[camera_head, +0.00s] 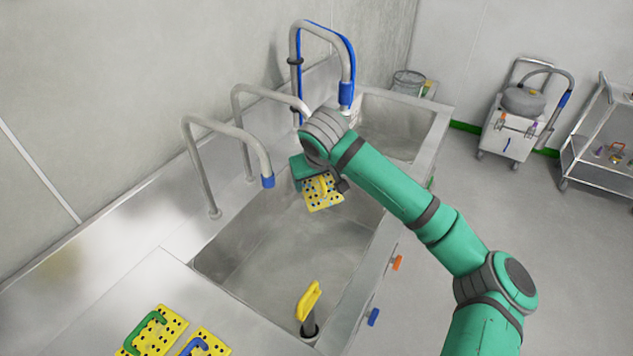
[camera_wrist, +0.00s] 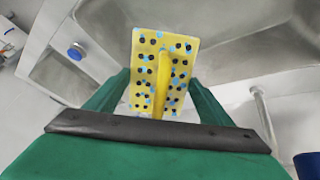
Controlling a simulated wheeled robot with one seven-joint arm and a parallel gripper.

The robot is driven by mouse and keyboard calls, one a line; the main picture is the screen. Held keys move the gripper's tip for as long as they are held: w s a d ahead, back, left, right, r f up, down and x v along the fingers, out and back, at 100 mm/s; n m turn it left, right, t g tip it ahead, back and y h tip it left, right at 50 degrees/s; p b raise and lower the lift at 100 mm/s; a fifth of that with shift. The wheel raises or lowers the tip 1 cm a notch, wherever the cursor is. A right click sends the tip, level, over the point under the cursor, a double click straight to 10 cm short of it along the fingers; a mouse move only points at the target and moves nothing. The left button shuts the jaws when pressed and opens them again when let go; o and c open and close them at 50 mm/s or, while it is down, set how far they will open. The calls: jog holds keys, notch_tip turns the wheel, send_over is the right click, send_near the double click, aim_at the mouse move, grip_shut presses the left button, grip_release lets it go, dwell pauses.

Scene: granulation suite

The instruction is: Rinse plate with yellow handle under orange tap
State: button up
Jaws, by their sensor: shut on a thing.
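The yellow perforated plate (camera_head: 323,197) with the yellow handle hangs from my gripper (camera_head: 318,178) over the large sink basin (camera_head: 285,255). In the wrist view the plate (camera_wrist: 146,45) shows black holes and blue specks, and its yellow handle (camera_wrist: 162,75) lies between the fingers of my gripper (camera_wrist: 160,88), which is shut on it. A grey middle tap (camera_head: 262,92) arches behind my wrist; its tip is hidden, so no orange marking shows on it. An orange knob (camera_head: 397,263) sits on the sink front. No water is visible.
A blue-tipped tap (camera_head: 267,181) stands left, and a tall tap with a blue hose (camera_head: 346,92) behind. A yellow-handled upright (camera_head: 309,302) stands at the basin's near end. Yellow plates with a green handle (camera_head: 145,333) and a blue handle (camera_head: 194,346) lie on the counter.

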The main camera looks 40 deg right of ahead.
jog(key=shift+w+a, duration=0.15)
jog(key=shift+a, duration=0.05)
jog(key=shift+s+a, duration=0.75)
jog(key=shift+s, duration=0.35)
jog(key=shift+s+a, duration=0.7)
jog(key=shift+s, duration=0.45)
jog(key=shift+s+a, duration=0.75)
jog(key=shift+s, duration=0.35)
jog(key=s+a+r, duration=0.2)
jog(key=s+r, duration=0.2)
jog(key=shift+a, duration=0.4)
